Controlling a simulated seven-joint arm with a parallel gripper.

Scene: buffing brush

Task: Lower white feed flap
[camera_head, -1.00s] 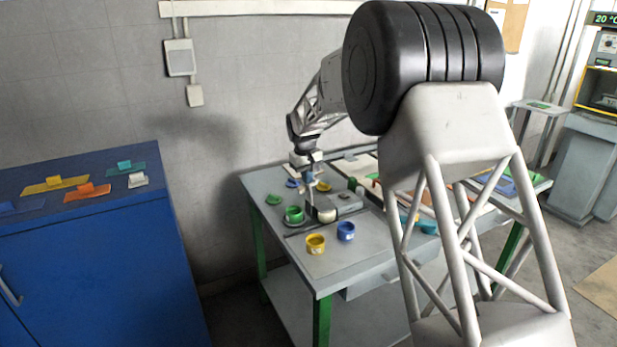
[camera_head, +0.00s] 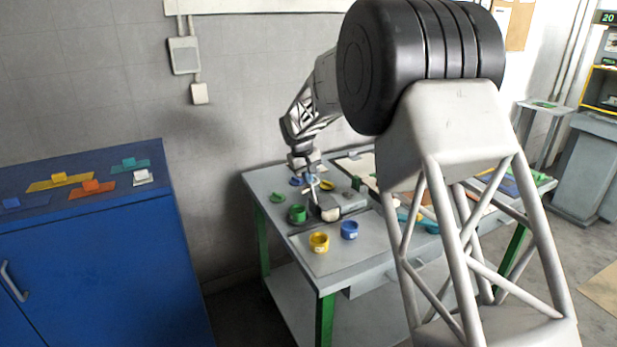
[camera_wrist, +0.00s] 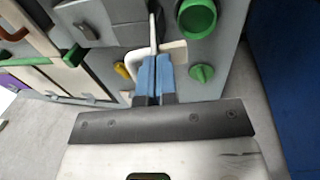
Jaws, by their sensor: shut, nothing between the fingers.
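A slim whitish bar (camera_wrist: 153,36), which could be the white feed flap, runs up from just beyond my fingertips in the wrist view. A pale plate (camera_wrist: 174,50) lies beside it, and a white curved piece (camera_wrist: 131,64) is to the left; I cannot tell which belongs to the flap. My gripper (camera_wrist: 155,60) has its blue fingers together, empty, close over these parts; touching or apart is unclear. In the head view my gripper (camera_head: 309,182) is low over the bench beside a small grey-white device (camera_head: 328,209), whose details are too small to read.
A green cup (camera_wrist: 197,17) and green knob (camera_wrist: 202,73) lie right of my fingers; a yellow piece (camera_wrist: 122,69) lies left. Yellow (camera_head: 319,242) and blue (camera_head: 349,229) cups stand near the bench front. A blue cabinet (camera_head: 95,260) stands left.

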